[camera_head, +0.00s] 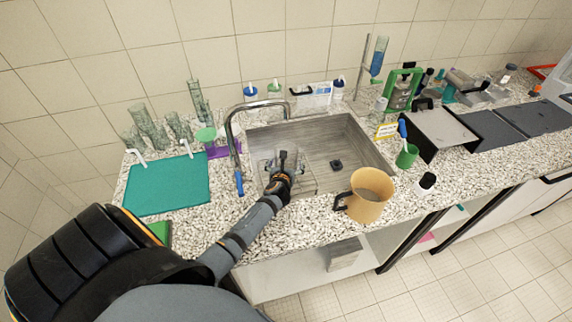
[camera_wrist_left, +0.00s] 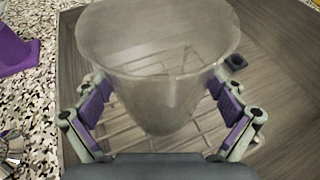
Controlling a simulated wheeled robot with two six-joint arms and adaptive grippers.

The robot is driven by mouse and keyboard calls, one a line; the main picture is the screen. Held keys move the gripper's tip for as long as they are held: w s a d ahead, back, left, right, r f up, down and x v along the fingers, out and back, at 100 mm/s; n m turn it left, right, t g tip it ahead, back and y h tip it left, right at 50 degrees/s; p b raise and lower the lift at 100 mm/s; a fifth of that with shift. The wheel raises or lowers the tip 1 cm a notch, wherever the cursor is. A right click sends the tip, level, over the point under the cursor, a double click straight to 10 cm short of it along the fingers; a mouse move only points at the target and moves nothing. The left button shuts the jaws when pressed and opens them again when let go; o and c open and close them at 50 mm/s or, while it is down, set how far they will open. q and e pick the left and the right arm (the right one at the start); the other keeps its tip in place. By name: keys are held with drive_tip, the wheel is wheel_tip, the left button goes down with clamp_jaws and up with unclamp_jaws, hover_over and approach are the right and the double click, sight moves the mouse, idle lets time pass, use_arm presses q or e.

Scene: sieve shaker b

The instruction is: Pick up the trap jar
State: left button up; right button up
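A clear, smoky jar (camera_wrist_left: 160,95), likely the trap jar, fills the middle of the left wrist view. It is wide at the rim, narrows downward and is over a slatted rack in the sink. My left gripper (camera_wrist_left: 165,105) has one purple-padded finger on each side of the jar, close to its wall. I cannot tell whether the pads press on it. In the head view my left gripper (camera_head: 287,160) reaches into the left part of the sink, and the jar is mostly hidden by it. My right gripper is not in view.
The grey sink (camera_head: 340,135) has a drain (camera_head: 336,165). A faucet (camera_head: 232,130) arches at its left edge. A tan pitcher (camera_head: 369,198) stands in front right. A teal mat (camera_head: 165,185) lies left. A green cup (camera_head: 407,156) with a brush stands right of the sink.

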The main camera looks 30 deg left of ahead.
sight(286, 144)
use_arm(q)
drive_tip(key=c, duration=1.2)
drive_tip(key=shift+r+p, duration=0.6)
drive_tip(key=shift+r, duration=4.35)
